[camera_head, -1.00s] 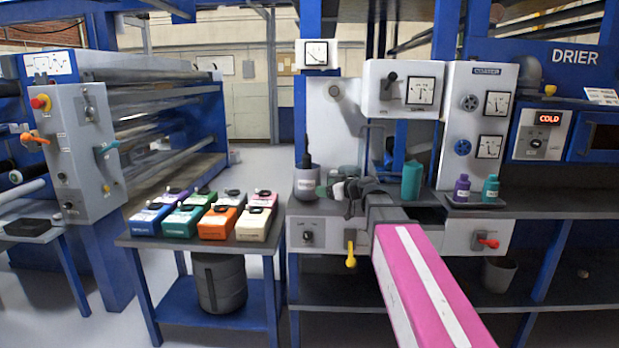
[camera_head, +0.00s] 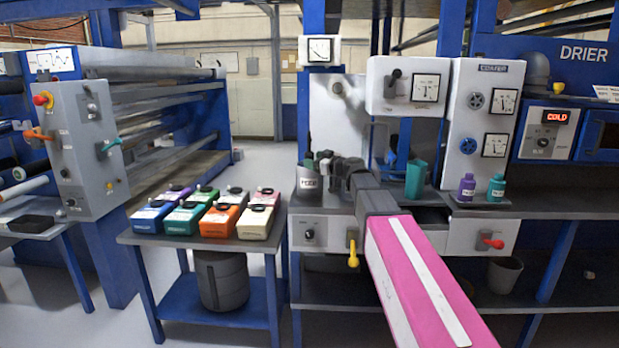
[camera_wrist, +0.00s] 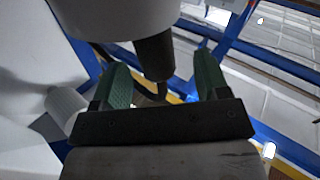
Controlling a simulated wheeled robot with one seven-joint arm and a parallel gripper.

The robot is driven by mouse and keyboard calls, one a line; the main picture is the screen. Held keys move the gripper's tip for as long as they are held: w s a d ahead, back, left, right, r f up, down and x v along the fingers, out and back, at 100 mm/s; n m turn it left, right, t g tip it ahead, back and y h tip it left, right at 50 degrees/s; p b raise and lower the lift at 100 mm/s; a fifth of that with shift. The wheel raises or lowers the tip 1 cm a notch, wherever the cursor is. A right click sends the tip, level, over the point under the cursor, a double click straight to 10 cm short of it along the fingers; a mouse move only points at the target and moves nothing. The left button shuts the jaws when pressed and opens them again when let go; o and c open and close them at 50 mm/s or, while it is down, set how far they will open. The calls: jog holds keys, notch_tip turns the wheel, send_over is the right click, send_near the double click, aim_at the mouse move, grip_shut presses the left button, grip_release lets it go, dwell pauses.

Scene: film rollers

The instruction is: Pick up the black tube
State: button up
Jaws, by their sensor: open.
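The black tube (camera_wrist: 154,58) stands between my gripper's two green fingers in the wrist view, its narrow tip pointing toward the palm. It comes out of a pale grey pot (camera_wrist: 120,15). In the head view, the labelled pot (camera_head: 308,183) stands on the grey bench's left end, and the tube's thin dark tip (camera_head: 308,143) shows above it. My gripper (camera_wrist: 161,62) is open, with a gap visible on both sides of the tube. In the head view, my gripper (camera_head: 317,165) is at the pot and partly hides the tube.
A teal cup (camera_head: 416,180) stands right of my arm. Purple (camera_head: 466,188) and teal (camera_head: 496,188) bottles stand farther right. A blue side table (camera_head: 180,240) at left holds several coloured boxes. Control panels with gauges (camera_head: 425,88) rise behind the bench.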

jog(key=x, duration=0.4)
jog(key=shift+w+d+f, duration=0.2)
jog(key=c, duration=1)
jog(key=shift+o, duration=0.2)
jog(key=shift+r, duration=0.15)
notch_tip(320, 180, up, 25)
dwell(1.1)
